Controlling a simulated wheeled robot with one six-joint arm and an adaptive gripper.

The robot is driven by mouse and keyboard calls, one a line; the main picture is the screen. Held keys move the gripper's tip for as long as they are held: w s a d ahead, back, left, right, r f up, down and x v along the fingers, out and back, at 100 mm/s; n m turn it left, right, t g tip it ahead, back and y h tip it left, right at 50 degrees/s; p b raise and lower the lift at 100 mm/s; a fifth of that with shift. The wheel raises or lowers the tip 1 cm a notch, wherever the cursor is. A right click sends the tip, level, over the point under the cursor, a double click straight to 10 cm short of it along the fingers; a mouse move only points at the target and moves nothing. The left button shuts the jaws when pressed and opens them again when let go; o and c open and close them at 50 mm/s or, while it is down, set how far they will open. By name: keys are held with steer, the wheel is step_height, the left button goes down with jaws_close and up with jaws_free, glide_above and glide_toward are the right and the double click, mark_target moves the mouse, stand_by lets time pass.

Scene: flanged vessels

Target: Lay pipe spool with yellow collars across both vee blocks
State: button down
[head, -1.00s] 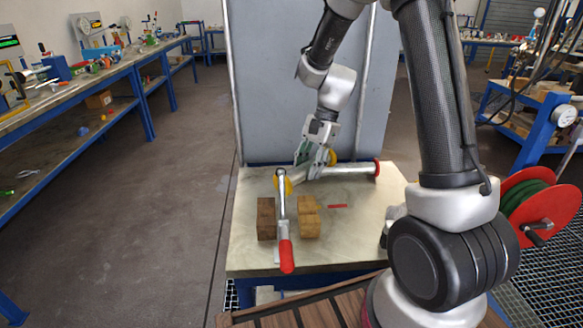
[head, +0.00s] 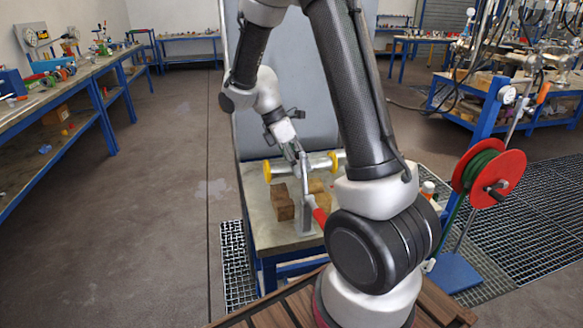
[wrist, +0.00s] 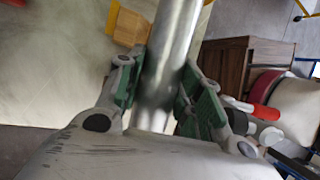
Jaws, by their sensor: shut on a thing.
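The pipe spool, a grey metal tube (head: 288,167) with yellow collars at its ends, lies crosswise beyond the blocks in the head view. My gripper (head: 301,158) is shut on its tube. In the wrist view the shiny tube (wrist: 170,50) runs between the green finger pads, with both collars out of sight. Two wooden vee blocks stand on the table in front of the spool: a dark brown one (head: 282,205) at left and a lighter one (head: 317,187) at right, partly hidden. I cannot tell how high the spool is above the table.
A lever tool with a red handle (head: 319,215) stands between the blocks, close in front of my gripper. The pale tabletop (head: 258,222) is bare at front left. A tall grey panel (head: 310,100) rises behind the table. A red hose reel (head: 495,180) is at right.

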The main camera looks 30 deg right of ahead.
mark_target(282, 201)
stand_by(0.4)
steer(key=shift+f, duration=3.55)
steer(key=shift+f, duration=0.4)
steer(key=c, duration=0.9)
jaws_free()
